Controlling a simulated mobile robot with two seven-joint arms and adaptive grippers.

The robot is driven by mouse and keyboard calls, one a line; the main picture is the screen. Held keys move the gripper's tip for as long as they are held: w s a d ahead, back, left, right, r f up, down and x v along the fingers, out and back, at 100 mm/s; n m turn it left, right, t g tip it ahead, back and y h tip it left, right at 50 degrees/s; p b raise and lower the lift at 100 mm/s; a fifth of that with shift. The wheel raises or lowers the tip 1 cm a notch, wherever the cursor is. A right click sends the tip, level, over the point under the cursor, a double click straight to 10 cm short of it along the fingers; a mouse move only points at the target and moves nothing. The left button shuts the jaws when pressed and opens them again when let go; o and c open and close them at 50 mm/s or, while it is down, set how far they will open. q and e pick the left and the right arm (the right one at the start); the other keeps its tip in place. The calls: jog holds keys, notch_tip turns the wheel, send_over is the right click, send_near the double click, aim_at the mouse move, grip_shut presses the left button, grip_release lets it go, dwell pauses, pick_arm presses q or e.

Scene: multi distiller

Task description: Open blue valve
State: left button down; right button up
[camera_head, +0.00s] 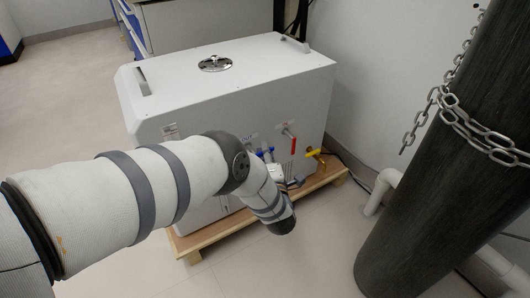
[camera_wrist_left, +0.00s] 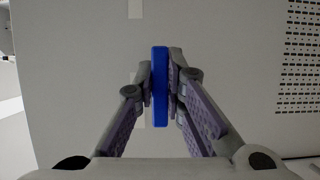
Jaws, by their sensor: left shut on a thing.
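The distiller (camera_head: 235,85) is a large white box on a low wooden pallet. The blue valve (camera_head: 268,152) shows in part on its front face, just beyond my left wrist. In the left wrist view its blue handle (camera_wrist_left: 160,88) is a long upright bar in front of the pale panel. My left gripper (camera_wrist_left: 161,82) is shut on this handle, with one finger on each side. In the head view my arm hides part of the valve and most of the gripper. My right gripper is not in view.
A red-handled valve (camera_head: 293,144) and a yellow valve (camera_head: 315,153) are to the right of the blue one. The wooden pallet (camera_head: 325,176) juts out below. A dark cylinder (camera_head: 445,160) with a chain (camera_head: 455,110) stands at the right. Floor in front is clear.

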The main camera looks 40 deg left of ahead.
pick_arm(q)
jog(key=shift+d, duration=0.1)
dwell(0.4)
jog(key=c, duration=1.6)
grip_release()
jog(key=shift+c, duration=0.2)
jog(key=v, duration=1.2)
jog(key=shift+r, duration=0.15)
